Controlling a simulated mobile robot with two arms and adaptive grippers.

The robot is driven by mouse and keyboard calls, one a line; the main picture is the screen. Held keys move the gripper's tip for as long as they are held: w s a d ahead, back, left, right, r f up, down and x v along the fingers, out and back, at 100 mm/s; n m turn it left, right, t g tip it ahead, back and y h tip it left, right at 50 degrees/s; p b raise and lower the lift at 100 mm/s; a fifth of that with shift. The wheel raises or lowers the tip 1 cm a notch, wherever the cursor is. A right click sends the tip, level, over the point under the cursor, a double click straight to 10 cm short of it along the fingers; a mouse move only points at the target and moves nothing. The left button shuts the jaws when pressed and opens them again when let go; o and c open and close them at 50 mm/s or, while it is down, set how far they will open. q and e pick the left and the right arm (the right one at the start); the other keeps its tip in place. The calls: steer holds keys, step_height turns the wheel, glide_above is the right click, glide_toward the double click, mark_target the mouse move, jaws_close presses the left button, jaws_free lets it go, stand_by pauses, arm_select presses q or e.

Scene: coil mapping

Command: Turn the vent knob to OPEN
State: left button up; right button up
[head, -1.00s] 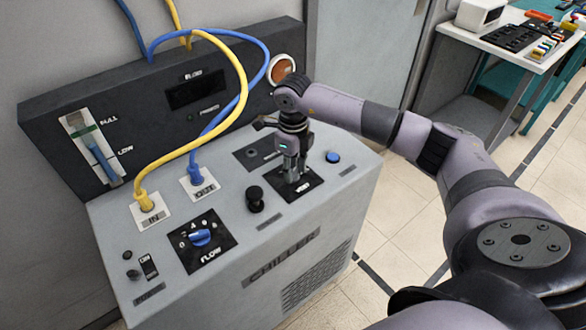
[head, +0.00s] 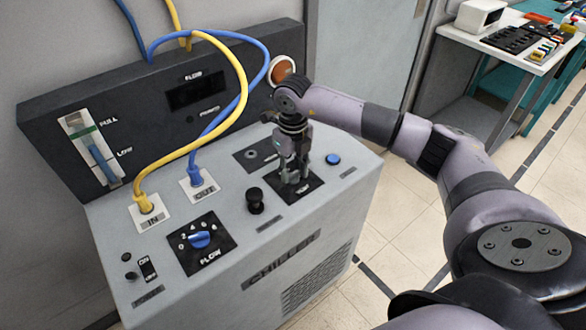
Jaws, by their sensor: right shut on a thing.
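The vent knob's black plate (head: 310,187) is on the sloped top of the grey chiller, near its right front. Its label is partly covered and too small to read fully. My right gripper (head: 292,178) points down over this plate and is shut on the knob. The fingers hide the knob, so I cannot tell which way it points. My left gripper is not in view.
A black knob (head: 255,200) stands just left of the plate, and a blue button (head: 333,159) lies to its right. The blue flow knob (head: 199,239) is farther left. Yellow (head: 241,75) and blue hoses (head: 254,85) arch over the panel's left half.

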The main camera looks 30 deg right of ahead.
mark_target(293, 173)
steer(key=o, duration=1.1)
steer(key=shift+o, duration=0.2)
steer(key=shift+r, duration=0.1)
step_height(293, 173, up, 12)
stand_by(0.3)
